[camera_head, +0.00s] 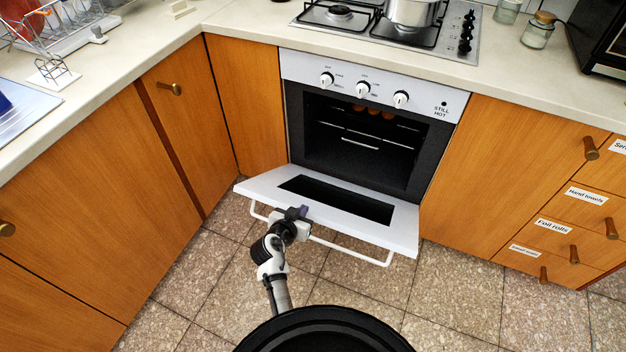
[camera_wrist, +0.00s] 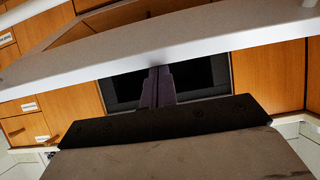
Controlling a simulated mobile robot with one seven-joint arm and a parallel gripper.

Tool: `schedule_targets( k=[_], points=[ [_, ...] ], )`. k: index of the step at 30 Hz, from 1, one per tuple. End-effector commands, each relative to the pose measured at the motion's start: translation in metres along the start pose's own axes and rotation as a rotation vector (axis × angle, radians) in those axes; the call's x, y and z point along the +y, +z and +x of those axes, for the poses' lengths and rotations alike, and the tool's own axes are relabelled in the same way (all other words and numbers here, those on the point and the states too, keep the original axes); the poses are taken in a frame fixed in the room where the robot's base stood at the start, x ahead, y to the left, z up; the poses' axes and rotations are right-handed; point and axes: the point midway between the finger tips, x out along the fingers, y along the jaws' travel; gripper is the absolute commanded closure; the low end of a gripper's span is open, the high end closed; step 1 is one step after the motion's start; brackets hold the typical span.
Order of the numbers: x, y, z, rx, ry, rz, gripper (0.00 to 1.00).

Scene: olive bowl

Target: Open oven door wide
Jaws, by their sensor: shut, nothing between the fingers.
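The oven (camera_head: 360,140) is built into the wooden cabinets, and its dark cavity with racks shows. Its white door (camera_head: 390,220) is hinged at the bottom and tilted down, well open, with a dark window in it. The white bar handle (camera_head: 350,252) runs along the door's outer edge. My gripper (camera_head: 298,212) is at the left part of the door's outer edge, near the handle; I cannot tell whether it touches. In the wrist view its fingers (camera_wrist: 157,88) are together with nothing between them, and a pale edge (camera_wrist: 150,52) crosses behind them.
Wooden cabinets stand close on the left (camera_head: 120,190) and drawers (camera_head: 575,225) on the right. A pot (camera_head: 413,12) stands on the hob (camera_head: 375,28) above the oven. The tiled floor (camera_head: 450,290) right of my arm is clear.

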Motion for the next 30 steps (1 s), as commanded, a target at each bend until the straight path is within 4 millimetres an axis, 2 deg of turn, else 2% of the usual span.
schedule_targets(
  k=[1,3,9,13,19,30],
  points=[
    [0.000,0.020,0.003,-0.004,-0.001,-0.002,1.00],
    [0.000,0.033,0.002,-0.003,-0.001,-0.003,1.00],
    [0.001,0.070,-0.002,-0.004,0.001,-0.003,1.00],
    [0.000,0.086,-0.004,-0.003,0.000,-0.002,1.00],
    [0.000,0.100,-0.006,-0.003,0.000,-0.002,1.00],
    [0.000,0.103,-0.007,-0.002,0.000,-0.001,1.00]
  ],
)
